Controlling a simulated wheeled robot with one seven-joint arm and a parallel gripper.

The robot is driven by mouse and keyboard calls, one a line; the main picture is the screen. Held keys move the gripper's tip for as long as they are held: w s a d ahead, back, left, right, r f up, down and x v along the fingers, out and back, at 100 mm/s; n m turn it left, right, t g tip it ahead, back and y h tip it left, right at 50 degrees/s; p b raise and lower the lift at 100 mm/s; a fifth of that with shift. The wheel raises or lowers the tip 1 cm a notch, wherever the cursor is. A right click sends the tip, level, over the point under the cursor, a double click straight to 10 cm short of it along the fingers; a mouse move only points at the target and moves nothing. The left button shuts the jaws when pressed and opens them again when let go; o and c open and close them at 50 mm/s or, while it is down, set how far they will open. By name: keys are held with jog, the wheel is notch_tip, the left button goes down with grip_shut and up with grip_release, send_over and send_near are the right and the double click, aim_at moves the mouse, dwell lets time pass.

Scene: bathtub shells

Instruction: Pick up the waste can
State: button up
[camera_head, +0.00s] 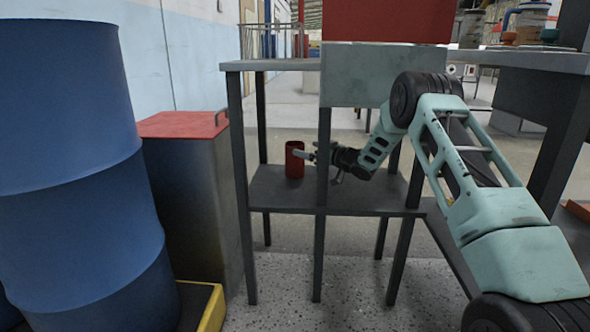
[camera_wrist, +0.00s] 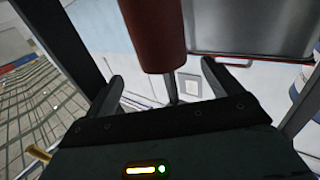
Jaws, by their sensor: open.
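A small red can (camera_head: 294,160) stands upright on the lower grey shelf of the table, near its left end. It also shows in the wrist view as a red cylinder (camera_wrist: 153,36), at the top and cut off by the frame edge. My gripper (camera_head: 304,153) reaches in from the right at the can's height, close to its right side. In the wrist view my gripper's two fingers (camera_wrist: 163,74) are spread apart. The can lies ahead of the gap between them, with space on each side. I cannot tell whether a fingertip touches it.
The lower shelf (camera_head: 350,197) is bare right of the can. Dark table legs (camera_head: 322,240) stand close in front of the can and gripper. A blue barrel (camera_head: 75,130) and a tall grey bin with a red lid (camera_head: 180,125) stand left. A red box (camera_head: 385,20) sits above.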

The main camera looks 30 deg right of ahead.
aim_at(303, 149)
jog(key=shift+w+a+f, duration=0.1)
jog(key=shift+w+a, duration=0.1)
jog(key=shift+w, duration=0.4)
jog(key=b+x, duration=0.2)
jog(key=x, duration=0.1)
jog(key=b+x, duration=0.1)
jog(key=b, duration=0.1)
jog(key=shift+w+a+f, duration=0.1)
jog(key=shift+a+f, duration=0.15)
jog(key=shift+a, duration=0.05)
jog(key=shift+w+a+r, duration=0.1)
jog(key=shift+w+r, duration=0.1)
jog(key=shift+w, duration=0.15)
jog(key=c, duration=1.4)
